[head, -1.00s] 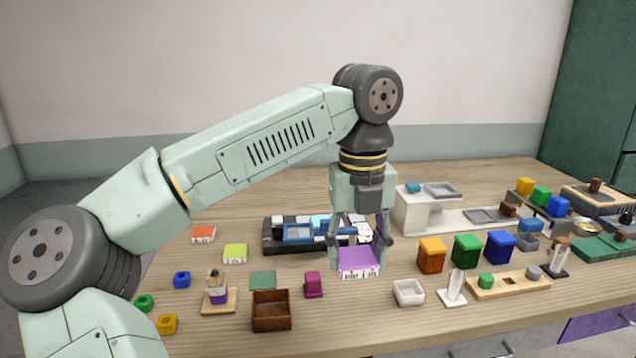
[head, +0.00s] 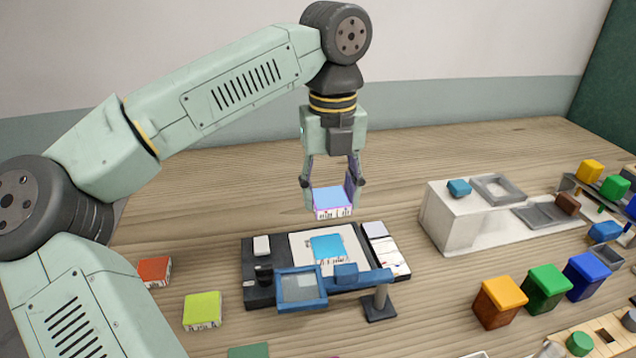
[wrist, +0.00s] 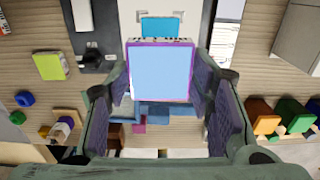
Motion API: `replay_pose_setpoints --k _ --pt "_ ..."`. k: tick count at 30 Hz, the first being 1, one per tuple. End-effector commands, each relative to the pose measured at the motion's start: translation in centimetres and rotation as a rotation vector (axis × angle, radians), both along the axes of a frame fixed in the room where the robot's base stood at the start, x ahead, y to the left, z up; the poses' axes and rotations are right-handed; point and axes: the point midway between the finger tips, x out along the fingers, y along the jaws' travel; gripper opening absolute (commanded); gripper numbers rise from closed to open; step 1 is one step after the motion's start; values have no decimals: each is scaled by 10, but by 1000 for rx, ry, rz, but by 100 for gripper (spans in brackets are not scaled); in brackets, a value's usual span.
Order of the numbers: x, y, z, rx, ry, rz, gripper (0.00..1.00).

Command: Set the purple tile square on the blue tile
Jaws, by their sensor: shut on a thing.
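The purple tile (head: 333,212) is between the fingers of my gripper (head: 333,184), held in the air. Its edges look purple with dark marks on the front side; its top looks pale blue. In the wrist view the held tile (wrist: 160,70) looks level, with a purple border. The blue tile (head: 328,247) lies on a white pad of a dark device, below and in front of the held tile in the head view. It also shows in the wrist view (wrist: 161,27), partly hidden behind the held tile's far edge. The two tiles are apart.
The device's blue-framed window (head: 300,287) and blue arm on a post (head: 380,300) stand at its front. Red (head: 154,271) and lime (head: 202,310) tiles lie left. A white block (head: 455,225) stands right. Bare table lies behind the device.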

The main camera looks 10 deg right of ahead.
Motion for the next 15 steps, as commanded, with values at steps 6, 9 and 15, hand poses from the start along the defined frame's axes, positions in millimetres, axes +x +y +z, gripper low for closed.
replay_pose_setpoints --k 6,9,15 --pt "-1 0 -39 -2 0 -2 15" --pt "-1 0 -41 -2 0 -1 15" --pt "-1 -1 -52 -2 0 -2 15"
